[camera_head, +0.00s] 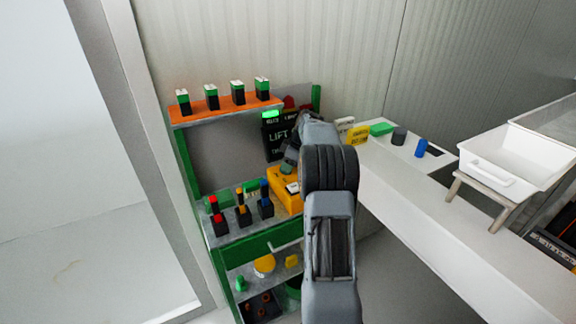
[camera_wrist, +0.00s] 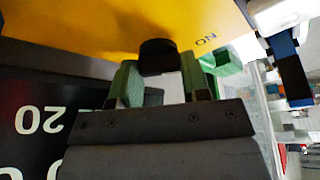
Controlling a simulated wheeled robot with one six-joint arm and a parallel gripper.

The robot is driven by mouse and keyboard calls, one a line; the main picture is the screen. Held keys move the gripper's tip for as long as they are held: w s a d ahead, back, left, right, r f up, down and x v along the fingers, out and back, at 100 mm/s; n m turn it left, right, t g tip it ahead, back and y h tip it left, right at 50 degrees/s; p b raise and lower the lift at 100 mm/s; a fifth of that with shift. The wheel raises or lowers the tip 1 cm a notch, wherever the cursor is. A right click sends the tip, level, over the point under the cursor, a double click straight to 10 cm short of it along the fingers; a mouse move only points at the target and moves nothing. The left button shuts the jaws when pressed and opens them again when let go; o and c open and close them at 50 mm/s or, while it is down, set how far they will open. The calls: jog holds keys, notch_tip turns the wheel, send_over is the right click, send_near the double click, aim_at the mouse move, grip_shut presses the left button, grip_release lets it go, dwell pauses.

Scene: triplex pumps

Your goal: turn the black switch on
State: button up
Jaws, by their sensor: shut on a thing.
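The black switch (camera_wrist: 159,57) is a dark round knob on the face of a yellow box (camera_wrist: 90,22). In the wrist view, upside-down "ON" lettering shows on the box to the right of the knob. My gripper (camera_wrist: 163,83) has its green fingers on either side of the knob and is shut on it. In the head view, the yellow box (camera_head: 285,188) sits on the green shelf unit, and my arm covers part of it. The switch cannot be made out there.
Black blocks with coloured tops (camera_head: 241,214) stand left of the yellow box. A black "LIFT" sign (camera_head: 276,137) is behind it. An orange shelf (camera_head: 225,111) carries several black-and-green items. A white counter (camera_head: 420,210) with a white tray (camera_head: 510,160) lies to the right.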

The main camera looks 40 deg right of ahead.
jog(key=shift+n+g, duration=0.3)
jog(key=shift+n, duration=0.5)
jog(key=o, duration=0.9)
jog(key=shift+r, duration=0.15)
